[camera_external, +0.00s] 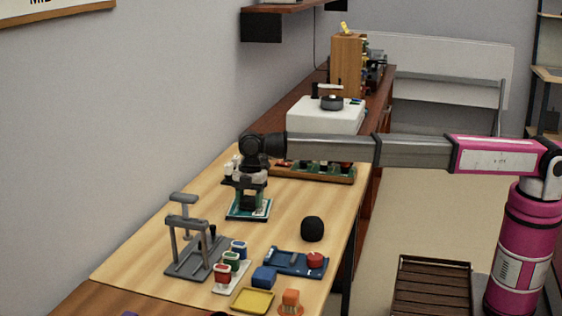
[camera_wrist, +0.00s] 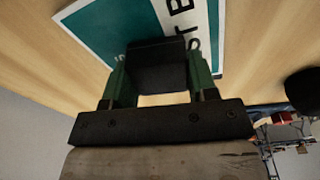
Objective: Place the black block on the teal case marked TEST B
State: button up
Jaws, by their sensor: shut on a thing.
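The teal case (camera_external: 233,212) lies flat on the wooden table, under my gripper (camera_external: 250,197). In the wrist view the case (camera_wrist: 98,34) shows a white border and part of its black lettering, ending in "ST B". My gripper (camera_wrist: 159,82) is shut on the black block (camera_wrist: 158,64), which sits between its two green fingers. The block is over the case and hides part of its face and lettering. I cannot tell whether the block touches the case.
A grey stand (camera_external: 196,250) is in front of the case, to the left. A black rounded object (camera_external: 312,229) stands to the right. A blue tray (camera_external: 290,262), a blue block (camera_external: 264,277) and a yellow tray (camera_external: 253,300) are nearer. A green board (camera_external: 316,170) lies behind.

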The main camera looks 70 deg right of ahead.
aim_at(253, 194)
jog(key=shift+f, duration=0.1)
jog(key=o, duration=1)
jog(key=r, duration=0.4)
jog(key=d+r, duration=0.1)
jog(key=r, duration=0.7)
jog(key=shift+d+r, duration=0.1)
jog(key=shift+d, duration=0.1)
